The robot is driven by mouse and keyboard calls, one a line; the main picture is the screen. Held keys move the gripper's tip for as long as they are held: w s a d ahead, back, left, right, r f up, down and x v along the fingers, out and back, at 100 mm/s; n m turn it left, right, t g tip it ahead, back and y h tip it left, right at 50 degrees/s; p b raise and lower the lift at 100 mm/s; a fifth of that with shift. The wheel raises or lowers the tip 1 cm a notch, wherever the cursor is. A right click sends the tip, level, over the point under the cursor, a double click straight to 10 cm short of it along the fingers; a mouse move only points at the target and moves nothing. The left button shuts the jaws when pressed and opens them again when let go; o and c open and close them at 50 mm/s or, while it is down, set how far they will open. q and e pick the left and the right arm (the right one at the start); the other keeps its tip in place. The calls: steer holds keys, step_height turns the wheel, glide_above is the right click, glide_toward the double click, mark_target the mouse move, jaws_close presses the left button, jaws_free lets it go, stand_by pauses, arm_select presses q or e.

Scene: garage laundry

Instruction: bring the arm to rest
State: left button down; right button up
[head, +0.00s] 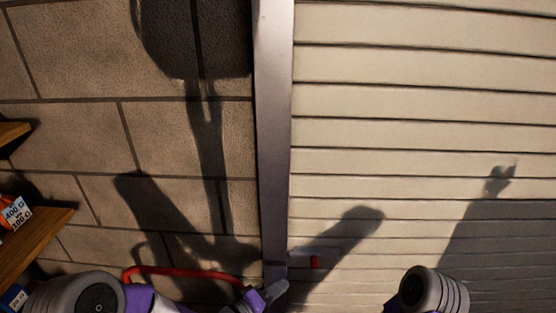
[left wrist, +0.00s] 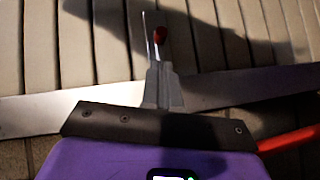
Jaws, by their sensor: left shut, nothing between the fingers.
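My left arm comes in at the lower left of the head view. Its gripper (head: 272,293) is at the bottom edge, near the foot of the grey metal post. In the left wrist view the fingers (left wrist: 160,72) are together, with nothing held between them. Part of my right arm (head: 430,291) shows at the lower right of the head view, but its gripper is out of view.
A brick wall (head: 75,130) is at left and a cream slatted shutter (head: 420,100) at right, with the metal post (head: 274,130) between. A small red piece (head: 315,262) is on the shutter. A red bar (head: 185,272) is by my left arm. Wooden shelves (head: 35,240) hold boxes.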

arm_select(q)
steer(key=s+a+f+g+y, duration=0.2)
steer(key=a+f+y, duration=0.2)
steer(key=f, duration=0.8)
steer(key=s+a+f+m+g+y, duration=0.1)
steer(key=s+a+f+m+g, duration=0.1)
steer(key=s+f, duration=0.6)
steer(key=s+a+f+m+g+y, duration=0.2)
steer(key=s+a+f+g, duration=0.2)
steer(key=s+f+g, duration=0.2)
step_height(320, 180, down, 2)
steer(key=shift+s+f+g, duration=0.25)
steer(key=shift+s+g, duration=0.05)
steer(key=shift+s, duration=0.8)
